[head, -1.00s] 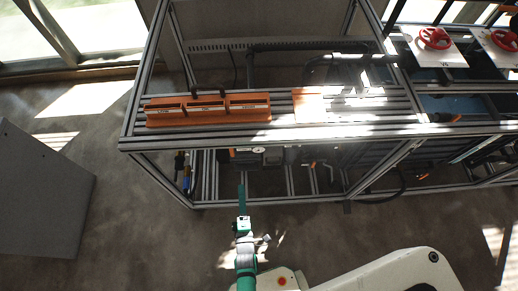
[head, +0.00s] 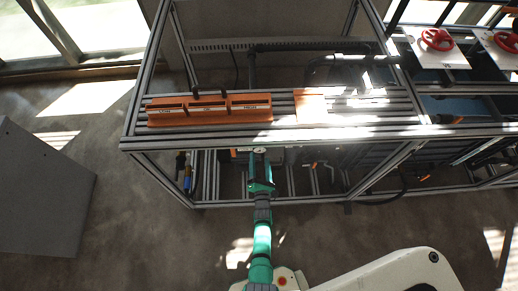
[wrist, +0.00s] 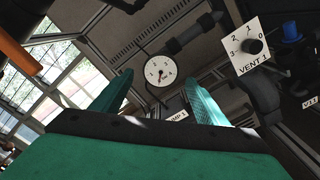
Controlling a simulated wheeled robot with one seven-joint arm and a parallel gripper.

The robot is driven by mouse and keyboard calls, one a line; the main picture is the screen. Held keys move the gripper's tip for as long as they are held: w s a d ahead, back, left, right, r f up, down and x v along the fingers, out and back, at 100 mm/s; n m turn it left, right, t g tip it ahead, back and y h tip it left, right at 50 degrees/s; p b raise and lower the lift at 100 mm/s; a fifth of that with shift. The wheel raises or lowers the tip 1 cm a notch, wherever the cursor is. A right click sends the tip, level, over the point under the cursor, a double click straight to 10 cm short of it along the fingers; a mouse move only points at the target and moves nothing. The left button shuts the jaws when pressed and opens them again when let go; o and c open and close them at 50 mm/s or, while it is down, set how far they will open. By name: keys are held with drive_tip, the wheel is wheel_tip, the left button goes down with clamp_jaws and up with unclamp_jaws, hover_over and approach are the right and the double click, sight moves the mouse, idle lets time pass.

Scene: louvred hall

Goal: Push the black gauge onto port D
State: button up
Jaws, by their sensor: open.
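My gripper (head: 259,157) reaches under the front edge of the bench, empty between its green fingers. In the wrist view the gripper (wrist: 158,80) is open, with the fingers well apart. I cannot tell whether this is the black gauge. The gap between fingers and dial is hard to judge. No port marked D can be read; a label partly reading "MP 1" is half hidden by the right finger.
A white VENT 1 plate (wrist: 249,46) with a black knob is right of the dial, near a blue fitting (wrist: 290,28). An orange divided bin (head: 209,111) and an orange-white block (head: 310,105) sit on the bench. Frame bars (head: 320,134) border the opening.

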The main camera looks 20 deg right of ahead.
sight(259, 150)
drive_tip(key=x, duration=0.5)
drive_tip(key=shift+s+d, duration=0.1)
drive_tip(key=shift+d, duration=0.05)
drive_tip(key=shift+w+d, duration=0.1)
drive_tip(key=shift+w, duration=0.6)
drive_tip(key=shift+w, duration=0.1)
drive_tip(key=shift+c, duration=0.7)
drive_tip(key=c, duration=1.5)
drive_tip(key=shift+s, duration=1.2)
clamp_jaws()
drive_tip(key=shift+a+v, duration=0.15)
drive_tip(key=shift+v, duration=1.05)
drive_tip(key=shift+a+v, duration=0.15)
drive_tip(key=shift+v, duration=1.05)
drive_tip(key=shift+w+r, duration=0.1)
drive_tip(key=shift+w, duration=0.05)
